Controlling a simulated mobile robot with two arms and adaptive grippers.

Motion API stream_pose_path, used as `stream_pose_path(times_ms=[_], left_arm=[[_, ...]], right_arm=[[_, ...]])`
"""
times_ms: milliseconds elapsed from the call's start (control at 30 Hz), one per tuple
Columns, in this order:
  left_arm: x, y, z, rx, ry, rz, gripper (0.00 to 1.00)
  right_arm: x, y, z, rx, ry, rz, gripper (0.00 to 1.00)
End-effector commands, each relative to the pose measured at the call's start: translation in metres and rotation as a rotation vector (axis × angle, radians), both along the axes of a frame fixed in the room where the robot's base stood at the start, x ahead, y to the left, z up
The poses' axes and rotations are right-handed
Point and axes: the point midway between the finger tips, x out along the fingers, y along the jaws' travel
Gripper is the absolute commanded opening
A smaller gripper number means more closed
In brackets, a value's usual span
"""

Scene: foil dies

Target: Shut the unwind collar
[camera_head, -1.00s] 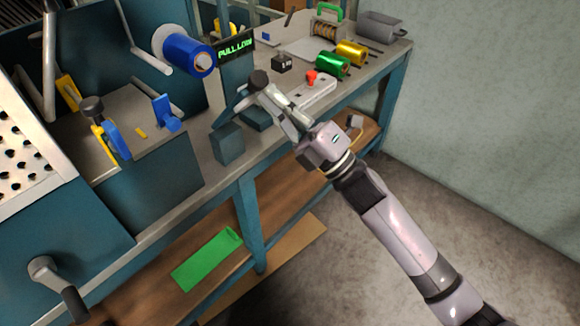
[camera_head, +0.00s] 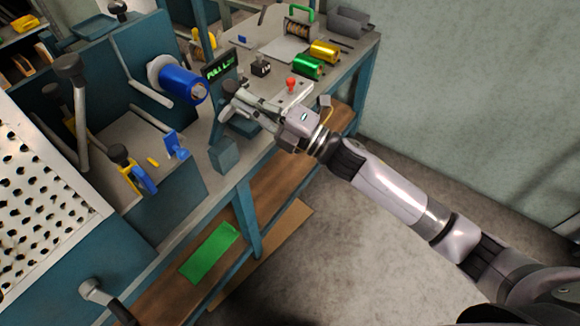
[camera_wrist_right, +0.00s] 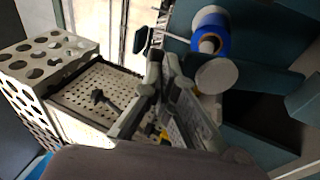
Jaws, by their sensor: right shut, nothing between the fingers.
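The blue foil roll (camera_head: 183,84) sits on the unwind spindle of the teal machine, with a pale round flange (camera_head: 160,72) at its back end. A grey lever (camera_head: 148,82) hangs beside it. I cannot clearly tell which part is the collar or whether it is open. The roll also shows at the top of the right wrist view (camera_wrist_right: 211,32), with a pale disc (camera_wrist_right: 216,75) below it. My right gripper (camera_head: 228,99) is shut and empty, to the right of the roll and apart from it. Its fingers (camera_wrist_right: 161,60) meet in the wrist view. My left gripper is out of view.
Green (camera_head: 307,66) and gold (camera_head: 324,51) rolls lie on the bench behind. A red knob (camera_head: 291,84) is near my wrist. A perforated plate (camera_head: 45,222) is at left. The floor at right is clear.

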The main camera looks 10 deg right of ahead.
Motion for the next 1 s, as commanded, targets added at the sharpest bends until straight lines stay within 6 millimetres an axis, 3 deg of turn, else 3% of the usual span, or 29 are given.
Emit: stream_pose_path(times_ms=[33, 300, 1000], left_arm=[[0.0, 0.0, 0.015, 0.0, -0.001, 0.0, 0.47], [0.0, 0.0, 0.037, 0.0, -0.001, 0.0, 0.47], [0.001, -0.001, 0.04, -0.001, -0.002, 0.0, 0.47]], right_arm=[[0.003, 0.002, 0.01, -0.012, 0.01, 0.001, 0.0], [0.016, 0.014, 0.017, -0.05, 0.048, -0.003, 0.0], [0.067, 0.065, 0.039, -0.051, 0.049, -0.002, 0.0]])
